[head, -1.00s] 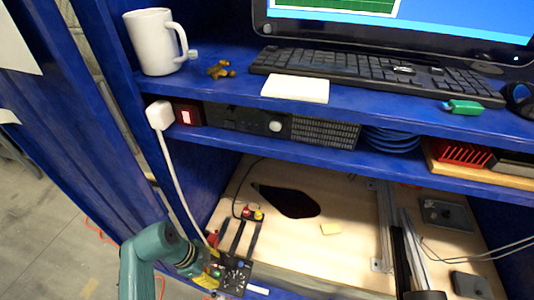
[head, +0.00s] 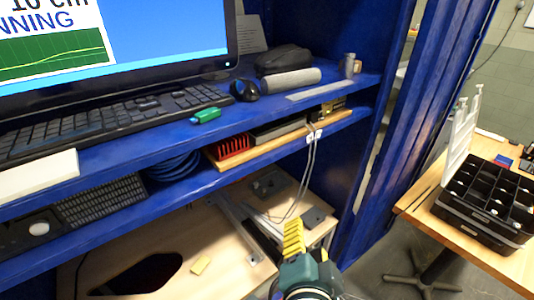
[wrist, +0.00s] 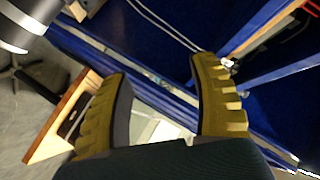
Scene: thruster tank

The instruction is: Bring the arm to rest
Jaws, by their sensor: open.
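My gripper (head: 296,240) shows at the bottom of the head view, in front of the blue cabinet's lower right opening. Its yellow ridged finger points up. In the wrist view, the two yellow ridged fingers (wrist: 160,100) stand well apart. My arm is mostly below the head view's lower edge.
The blue shelf edge (head: 290,152) runs just above the gripper. A wooden table (head: 480,245) holds a black compartment case (head: 488,205) at the right. A keyboard (head: 110,118) and monitor (head: 110,45) stand on the upper shelf. Floor shows between cabinet and table.

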